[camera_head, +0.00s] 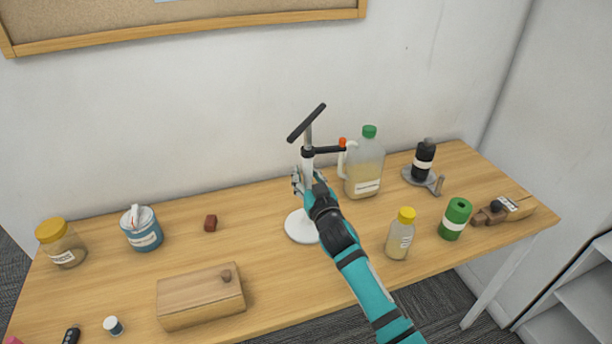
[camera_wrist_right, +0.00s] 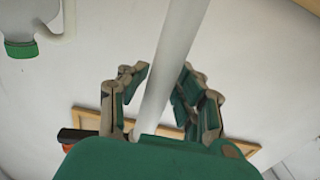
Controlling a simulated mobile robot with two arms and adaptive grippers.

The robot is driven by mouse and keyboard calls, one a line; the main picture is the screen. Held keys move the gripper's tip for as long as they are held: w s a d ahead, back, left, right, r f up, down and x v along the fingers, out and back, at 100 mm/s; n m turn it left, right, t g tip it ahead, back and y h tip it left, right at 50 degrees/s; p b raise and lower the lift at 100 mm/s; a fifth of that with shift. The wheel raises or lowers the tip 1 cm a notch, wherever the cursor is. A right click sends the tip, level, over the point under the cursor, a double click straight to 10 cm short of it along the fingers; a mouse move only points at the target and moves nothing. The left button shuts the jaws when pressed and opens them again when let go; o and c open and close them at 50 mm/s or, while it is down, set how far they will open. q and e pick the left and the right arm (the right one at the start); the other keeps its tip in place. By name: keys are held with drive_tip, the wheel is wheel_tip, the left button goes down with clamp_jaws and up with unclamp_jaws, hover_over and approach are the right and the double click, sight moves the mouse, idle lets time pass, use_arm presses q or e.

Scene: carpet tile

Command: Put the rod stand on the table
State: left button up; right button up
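The rod stand has a round white base (camera_head: 301,228), a white upright pole and a dark bar across its top (camera_head: 307,123). A dark side arm with an orange tip juts right from the pole. The base appears to rest flat on the wooden table (camera_head: 270,270), and the pole is upright. My right gripper (camera_head: 308,182) is at the pole, above the base, and partly hides it. In the right wrist view, the pole (camera_wrist_right: 172,70) passes between the spread fingers (camera_wrist_right: 165,75), with a gap visible on the left side. My left gripper is out of view.
Behind and right of the stand is a green-capped jug (camera_head: 366,170). A yellow-capped bottle (camera_head: 400,238) and green can (camera_head: 455,219) stand right of my forearm. Table around the block is clear.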

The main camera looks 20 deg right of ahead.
drive_tip(key=shift+r, duration=0.1)
drive_tip(key=s+b, duration=0.1)
drive_tip(key=s, duration=1.1)
drive_tip(key=shift+d, duration=0.15)
